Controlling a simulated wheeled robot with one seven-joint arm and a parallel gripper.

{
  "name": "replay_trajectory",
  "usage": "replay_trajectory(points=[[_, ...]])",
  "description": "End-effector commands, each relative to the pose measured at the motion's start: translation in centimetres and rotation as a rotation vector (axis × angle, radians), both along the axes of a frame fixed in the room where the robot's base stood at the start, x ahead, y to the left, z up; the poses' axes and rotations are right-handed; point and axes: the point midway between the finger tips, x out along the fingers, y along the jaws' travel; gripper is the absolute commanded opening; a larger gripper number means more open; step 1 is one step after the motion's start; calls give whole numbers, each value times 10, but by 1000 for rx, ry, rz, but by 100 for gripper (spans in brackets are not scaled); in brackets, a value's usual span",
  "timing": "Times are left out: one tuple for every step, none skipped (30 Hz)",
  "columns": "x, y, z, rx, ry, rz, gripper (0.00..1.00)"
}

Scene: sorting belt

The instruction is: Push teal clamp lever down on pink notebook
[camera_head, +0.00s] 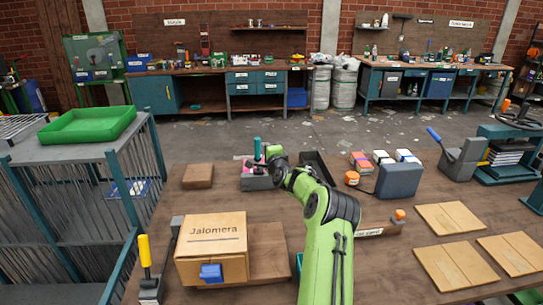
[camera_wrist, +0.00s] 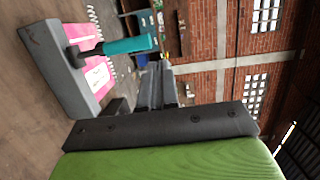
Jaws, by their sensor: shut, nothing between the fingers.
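The teal clamp lever (camera_head: 257,148) stands upright over a grey clamp base (camera_head: 257,183) near the far edge of the table. In the turned wrist view, the teal lever (camera_wrist: 130,46) rises on a dark stem from the clamp. The pink notebook (camera_wrist: 97,72), with a white label and a spiral binding, lies at the grey clamp block (camera_wrist: 52,65). My gripper (camera_wrist: 161,68) is shut and empty, beside the lever and apart from it in the wrist view. In the head view my wrist partly hides the clamp, and the fingertips are hard to make out.
A cardboard box (camera_head: 211,250) stands at the front left, beside a yellow-handled lever (camera_head: 145,252). A brown block (camera_head: 198,176) lies left of the clamp, and a black tray (camera_head: 318,166) is to its right. A blue-grey case (camera_head: 399,180) and flat wooden boards (camera_head: 448,218) are further right.

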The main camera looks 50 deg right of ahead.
Motion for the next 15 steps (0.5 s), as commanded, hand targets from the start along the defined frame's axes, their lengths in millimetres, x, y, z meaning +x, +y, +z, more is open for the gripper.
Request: replay_trajectory(points=[[-8, 4, 1, 1, 3, 0, 0], [-13, 6, 2, 1, 3, -1, 0], [-19, 10, 4, 0, 2, -1, 0], [-24, 12, 5, 0, 2, 0, 0], [-28, 14, 5, 1, 2, -1, 0], [-33, 18, 6, 1, 3, 0, 0], [-37, 20, 7, 1, 2, -1, 0], [-40, 21, 8, 0, 1, -1, 0], [-43, 23, 8, 1, 2, 0, 0], [-44, 24, 8, 2, 1, 0, 0], [-46, 25, 8, 2, 1, 0, 0], [-47, 26, 9, 2, 1, 0, 0], [-47, 26, 9, 1, 0, 0, 0], [-48, 26, 9, 1, 0, -1, 0], [-48, 26, 9, 1, 0, -1, 0]])
